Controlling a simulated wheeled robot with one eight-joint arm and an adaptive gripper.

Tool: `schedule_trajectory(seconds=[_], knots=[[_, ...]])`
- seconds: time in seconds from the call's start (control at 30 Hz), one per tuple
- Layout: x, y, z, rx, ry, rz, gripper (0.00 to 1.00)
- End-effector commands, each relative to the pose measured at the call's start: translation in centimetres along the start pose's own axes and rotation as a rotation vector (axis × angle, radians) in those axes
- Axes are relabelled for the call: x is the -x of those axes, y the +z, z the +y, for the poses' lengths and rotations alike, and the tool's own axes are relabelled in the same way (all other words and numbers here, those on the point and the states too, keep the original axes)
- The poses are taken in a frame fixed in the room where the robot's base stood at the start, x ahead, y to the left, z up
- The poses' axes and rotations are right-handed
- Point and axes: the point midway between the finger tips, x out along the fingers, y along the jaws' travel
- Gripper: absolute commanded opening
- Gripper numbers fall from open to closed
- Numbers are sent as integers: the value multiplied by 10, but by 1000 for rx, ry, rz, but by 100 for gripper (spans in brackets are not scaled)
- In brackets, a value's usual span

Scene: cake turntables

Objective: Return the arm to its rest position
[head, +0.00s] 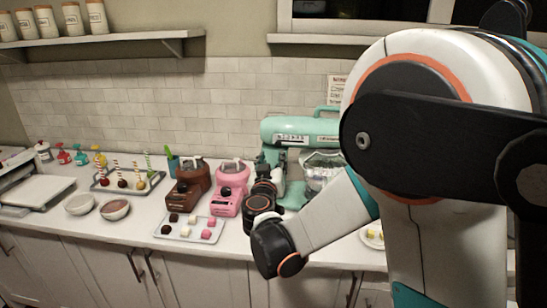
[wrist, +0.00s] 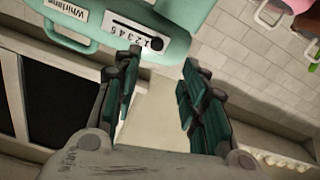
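My gripper (wrist: 157,88) shows in the wrist view with its two dark green padded fingers apart and nothing between them. In the head view my gripper (head: 273,160) is small and dark, in front of the teal stand mixer (head: 290,128), and partly hard to make out. My white and black arm fills the right side of the head view and hides part of the counter. The mixer's teal body (wrist: 175,20) with a numbered speed dial is close beyond the fingers in the wrist view. I cannot tell whether the gripper touches it.
A pink machine (head: 228,195) and a brown machine (head: 187,190) stand left of my gripper. A tray (head: 160,231) of small cakes lies in front of them. Two bowls (head: 113,209) and a rack (head: 103,187) of cake pops are further left. A shelf (head: 100,39) hangs above.

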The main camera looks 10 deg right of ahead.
Motion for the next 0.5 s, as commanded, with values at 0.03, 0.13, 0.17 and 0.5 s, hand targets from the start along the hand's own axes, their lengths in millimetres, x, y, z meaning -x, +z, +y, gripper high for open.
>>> schedule_trajectory(seconds=[0.03, 0.13, 0.17, 0.5], knots=[[2, 0, 0, 0, 0, 0, 39], [3, 0, 0, 0, 0, 0, 39], [3, 0, 0, 0, 0, 0, 39], [7, -2, 15, 2, 16, -32, 39]])
